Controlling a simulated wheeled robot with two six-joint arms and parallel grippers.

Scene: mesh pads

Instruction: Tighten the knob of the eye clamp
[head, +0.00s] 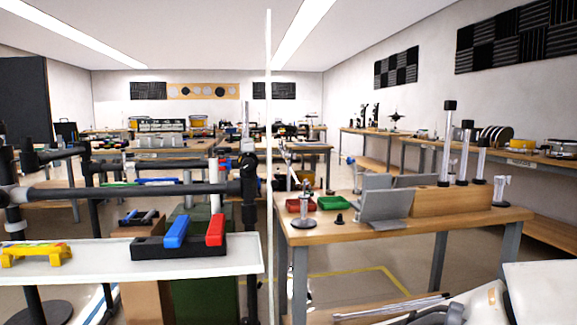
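I cannot single out the eye clamp or its knob with certainty. A black fitting (248,172) sits where a dark horizontal pipe meets a dark upright post, left of the thin white pole (269,120). A small metal stand with a round base (303,216) is on the near left part of the right wooden table (440,222). It is too small to tell whether it carries a clamp. Neither of my grippers can be made out in the head view.
A white shelf (80,262) at the left holds a yellow block (36,254) and a black tray (180,248) with blue and red handles. The right table carries red (298,205) and green (334,203) bins, a grey laptop-like object (386,206) and metal posts. Floor shows between them.

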